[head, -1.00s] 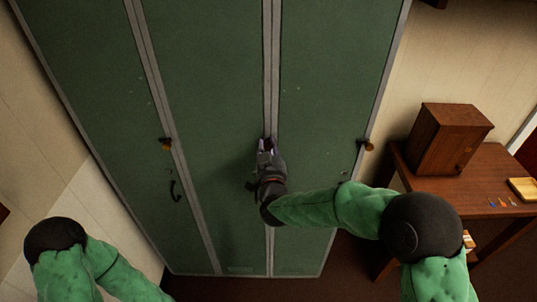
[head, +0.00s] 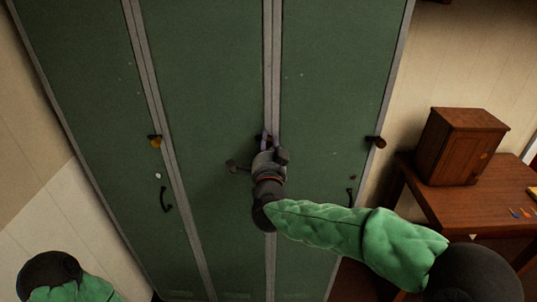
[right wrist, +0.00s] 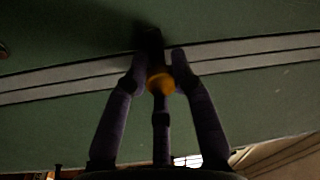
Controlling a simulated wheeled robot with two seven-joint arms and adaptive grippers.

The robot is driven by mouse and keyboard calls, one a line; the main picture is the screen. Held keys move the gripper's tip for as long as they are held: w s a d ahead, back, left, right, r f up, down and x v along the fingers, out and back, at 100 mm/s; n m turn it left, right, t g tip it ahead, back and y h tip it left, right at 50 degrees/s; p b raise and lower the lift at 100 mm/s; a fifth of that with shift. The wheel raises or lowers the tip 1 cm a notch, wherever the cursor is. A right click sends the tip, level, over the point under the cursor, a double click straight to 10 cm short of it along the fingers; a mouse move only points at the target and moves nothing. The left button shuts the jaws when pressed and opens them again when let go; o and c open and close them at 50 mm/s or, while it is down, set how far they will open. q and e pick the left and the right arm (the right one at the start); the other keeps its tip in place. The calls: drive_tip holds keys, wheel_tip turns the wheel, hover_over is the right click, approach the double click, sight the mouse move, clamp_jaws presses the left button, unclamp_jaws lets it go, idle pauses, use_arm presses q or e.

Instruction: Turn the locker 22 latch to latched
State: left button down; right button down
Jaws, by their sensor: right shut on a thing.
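Three tall green locker doors stand in front of me in the head view. No number is readable on them, so I cannot read which is locker 22. My right gripper (head: 264,142) is at the right edge of the middle door (head: 205,90), by the grey post. In the right wrist view it (right wrist: 158,70) is shut on a dark latch with an orange-yellow end (right wrist: 160,83). In the head view the gripper mostly hides this latch, and its exact angle is unclear. My left gripper is out of view; only part of the left arm shows at lower left.
Another latch (head: 155,141) sits at the left door's edge, and one (head: 377,142) at the right door's edge. A wooden table (head: 440,200) with a brown cabinet (head: 462,147) stands at right.

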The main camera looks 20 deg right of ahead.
drive_tip(key=m+b, duration=0.2)
drive_tip(key=m, duration=0.1)
drive_tip(key=shift+a+f+h+b, duration=0.1)
drive_tip(key=shift+h+b, duration=0.2)
drive_tip(key=shift+b, duration=0.05)
drive_tip(key=shift+m, duration=0.5)
drive_tip(key=shift+r, duration=0.35)
drive_tip(key=c, duration=1)
unclamp_jaws()
drive_tip(key=shift+c, duration=0.2)
drive_tip(key=shift+f, duration=0.15)
drive_tip(key=shift+s, duration=0.1)
drive_tip(key=v, duration=1.1)
drive_tip(key=shift+s, duration=0.35)
